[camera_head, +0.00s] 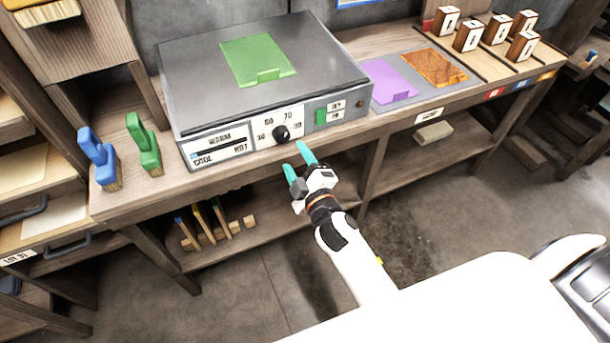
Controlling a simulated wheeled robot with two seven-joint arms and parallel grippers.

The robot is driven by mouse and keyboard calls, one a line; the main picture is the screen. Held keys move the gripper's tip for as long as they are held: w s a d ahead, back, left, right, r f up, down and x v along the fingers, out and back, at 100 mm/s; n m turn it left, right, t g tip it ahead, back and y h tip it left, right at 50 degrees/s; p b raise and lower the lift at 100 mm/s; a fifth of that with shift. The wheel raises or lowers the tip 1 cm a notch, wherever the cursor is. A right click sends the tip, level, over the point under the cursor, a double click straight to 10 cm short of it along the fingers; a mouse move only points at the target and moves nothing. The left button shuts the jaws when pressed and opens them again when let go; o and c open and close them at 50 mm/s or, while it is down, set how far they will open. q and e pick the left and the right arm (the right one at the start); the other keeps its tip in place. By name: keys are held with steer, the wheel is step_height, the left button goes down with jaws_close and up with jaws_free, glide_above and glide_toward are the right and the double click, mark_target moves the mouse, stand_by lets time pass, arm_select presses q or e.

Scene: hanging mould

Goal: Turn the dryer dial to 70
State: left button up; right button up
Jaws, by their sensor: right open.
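The dryer (262,75) is a grey box with a dark top, standing on the wooden bench. Its black dial (281,133) sits on a white front plate with numbers around it; 60 and 70 read above the dial. Where the dial points is too small to tell. My right gripper (298,158) has teal fingers, which are apart and empty. It is just in front of and below the dial, not visibly touching it. My left gripper is not in view.
A green plate (257,60) lies on the dryer. Blue (99,158) and green (144,145) handled tools stand at the left. Purple (388,80) and brown (433,67) sheets lie at the right, near several wooden blocks (468,36). The bench's front edge is close to my gripper.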

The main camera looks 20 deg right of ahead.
steer(key=s, duration=0.5)
steer(key=shift+s+d+b, duration=0.1)
steer(key=shift+b, duration=0.2)
steer(key=s+f+m+g+p, duration=0.15)
steer(key=s+f+g, duration=0.3)
steer(key=f, duration=1.15)
steer(key=s+f+m+g, duration=0.35)
steer(key=s+f, duration=0.25)
steer(key=f, duration=1)
steer(key=s+d+f+m+g, duration=0.1)
steer(key=s+d+f+g, duration=0.1)
steer(key=s+f, duration=0.3)
steer(key=s+d+f+m+g, duration=0.2)
steer(key=s+f+g, duration=0.2)
steer(key=s, duration=0.9)
steer(key=s+d+f+m+g, duration=0.2)
steer(key=s+f, duration=0.4)
steer(key=s, duration=0.4)
steer(key=shift+f+g+h, duration=0.3)
steer(key=shift+f+g, duration=0.1)
steer(key=shift+g, duration=0.1)
steer(key=shift+a, duration=0.1)
steer(key=shift+c, duration=0.4)
